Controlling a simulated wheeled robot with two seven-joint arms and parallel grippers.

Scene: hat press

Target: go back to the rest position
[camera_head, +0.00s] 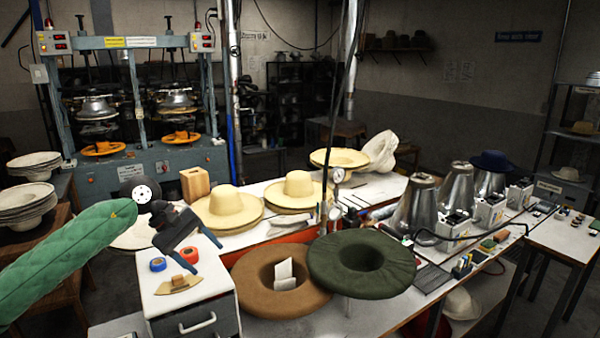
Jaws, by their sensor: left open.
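My left arm comes in from the left in a green quilted sleeve. My left gripper (196,250) is open and empty, above the white top of a small drawer cabinet (215,284). Below it on that top lie a blue tape roll (158,264), a red tape roll (189,256) and a tan wooden-handled tool (180,284). The gripper appears apart from them. My right gripper is not in view.
A brown hat (250,290) and a dark green hat (361,263) stand right of the cabinet. Straw hats (227,205) lie on the table behind. Metal hat forms (418,208) stand at right. A two-station press (135,110) stands at back left.

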